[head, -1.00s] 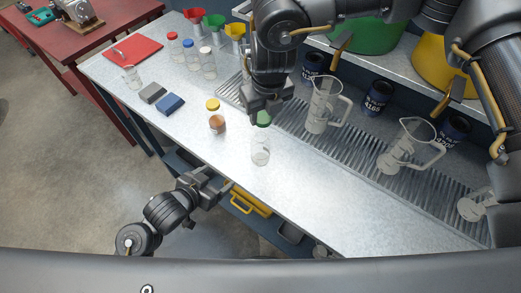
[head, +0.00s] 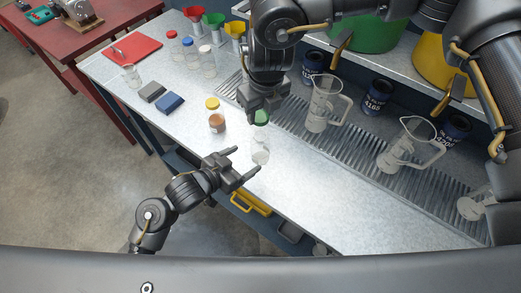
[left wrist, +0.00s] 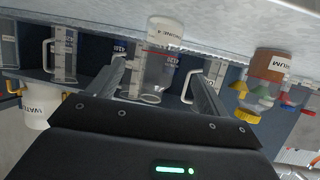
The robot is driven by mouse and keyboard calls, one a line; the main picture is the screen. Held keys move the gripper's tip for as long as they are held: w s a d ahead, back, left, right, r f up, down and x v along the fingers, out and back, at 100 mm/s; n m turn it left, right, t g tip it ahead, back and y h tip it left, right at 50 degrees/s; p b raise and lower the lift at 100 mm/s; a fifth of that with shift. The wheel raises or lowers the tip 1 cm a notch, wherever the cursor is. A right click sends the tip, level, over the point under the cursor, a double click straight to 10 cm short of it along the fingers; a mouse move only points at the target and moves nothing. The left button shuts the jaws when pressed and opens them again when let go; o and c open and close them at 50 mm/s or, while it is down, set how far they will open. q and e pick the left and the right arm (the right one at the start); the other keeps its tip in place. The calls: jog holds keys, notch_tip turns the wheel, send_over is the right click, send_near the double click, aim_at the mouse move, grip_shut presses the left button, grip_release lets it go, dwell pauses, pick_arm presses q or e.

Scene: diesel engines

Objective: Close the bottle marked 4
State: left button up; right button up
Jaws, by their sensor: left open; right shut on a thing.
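The clear bottle (head: 261,151) stands upright on the bench with its mouth uncapped. In the left wrist view the bottle (left wrist: 163,65) appears upside down, and its label ends in a 4. My right gripper (head: 262,108) is shut on a green cap (head: 262,118) and holds it just above and behind the bottle. My left gripper (head: 246,162) is open at bench height on the near-left side of the bottle. In the left wrist view its two fingers (left wrist: 165,85) lie either side of the bottle, and I see no contact.
A yellow-capped jar with brown contents (head: 217,123) stands left of the bottle. Jugs (head: 322,105) stand on the slatted drain (head: 345,160) behind. Blue (head: 170,103) and grey (head: 152,92) blocks lie farther left. The bench front to the right is clear.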

pick_arm(q)
jog(key=x, duration=0.8)
jog(key=shift+s, duration=0.1)
jog(key=c, duration=1.5)
pick_arm(e)
jog(key=shift+o, duration=0.2)
send_over(260, 136)
jog(key=shift+d+f, duration=0.1)
jog(key=shift+f, duration=2.4)
jog(key=shift+s+f, duration=0.1)
jog(key=shift+f, duration=0.8)
jog(key=shift+f, duration=0.55)
